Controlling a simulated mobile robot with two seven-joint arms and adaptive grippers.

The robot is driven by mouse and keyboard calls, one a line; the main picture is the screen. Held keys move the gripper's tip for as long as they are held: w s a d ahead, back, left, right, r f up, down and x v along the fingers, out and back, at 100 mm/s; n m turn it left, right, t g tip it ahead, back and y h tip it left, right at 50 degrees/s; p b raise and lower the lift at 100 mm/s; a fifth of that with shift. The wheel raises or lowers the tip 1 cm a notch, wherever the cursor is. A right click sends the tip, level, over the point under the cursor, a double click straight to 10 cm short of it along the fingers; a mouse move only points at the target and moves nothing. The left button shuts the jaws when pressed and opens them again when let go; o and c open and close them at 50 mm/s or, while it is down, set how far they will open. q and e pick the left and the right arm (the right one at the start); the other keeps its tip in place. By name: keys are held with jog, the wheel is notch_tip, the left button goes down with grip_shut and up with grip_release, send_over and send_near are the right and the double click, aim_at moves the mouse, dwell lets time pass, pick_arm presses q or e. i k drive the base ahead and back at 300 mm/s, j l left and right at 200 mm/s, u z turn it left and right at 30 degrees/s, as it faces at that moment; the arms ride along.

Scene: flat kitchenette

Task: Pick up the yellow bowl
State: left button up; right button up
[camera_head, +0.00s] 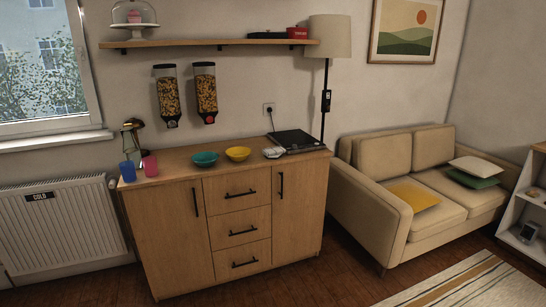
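The yellow bowl (238,154) sits upright on top of the wooden cabinet (180,172), near the middle. A teal bowl (205,159) stands close beside it on the left. Neither of my grippers shows in the head view, so nothing is seen near or touching the yellow bowl.
Blue and pink cups (127,171) stand at the cabinet's left end. A black flat appliance (294,140) and a small pale item (273,153) lie right of the bowls. Two cereal dispensers (204,93) hang above. A beige sofa (400,185) stands to the right.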

aim_at(240, 154)
jog(key=i, duration=1.45)
